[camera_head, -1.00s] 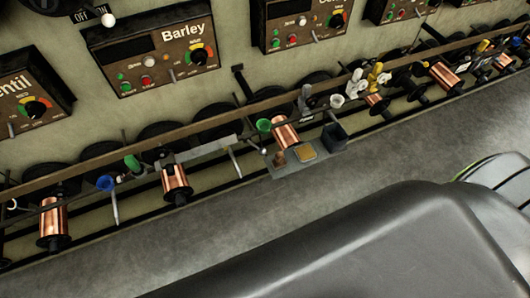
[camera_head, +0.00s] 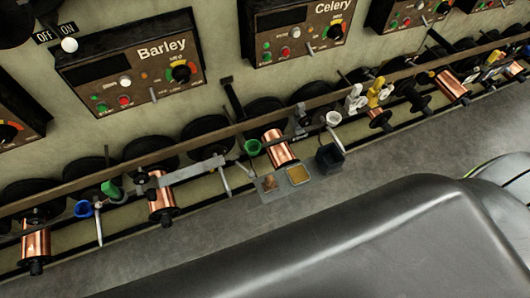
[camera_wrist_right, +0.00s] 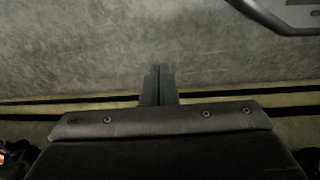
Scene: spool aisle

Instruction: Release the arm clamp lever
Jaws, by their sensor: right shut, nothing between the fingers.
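In the head view, a pale grey flat arm (camera_head: 192,170) lies along the rail below the Barley panel, beside a copper spool (camera_head: 162,204). A thin silver lever (camera_head: 225,181) hangs near the flat arm's right end. Another silver lever (camera_head: 98,224) hangs farther left by a blue cup. I cannot tell which of these is the clamp lever. My right gripper (camera_wrist_right: 157,85) shows only in the right wrist view. It is shut and empty in front of the bare grey floor, with no lever near its fingertips. My left gripper is not in view.
The Barley panel (camera_head: 130,62) and Celery panel (camera_head: 293,27) are on the wall above the brown rail (camera_head: 232,131). A small grey tray (camera_head: 285,183) and a black bin (camera_head: 330,158) sit beside it. Grey floor (camera_head: 420,140) runs clear along the row.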

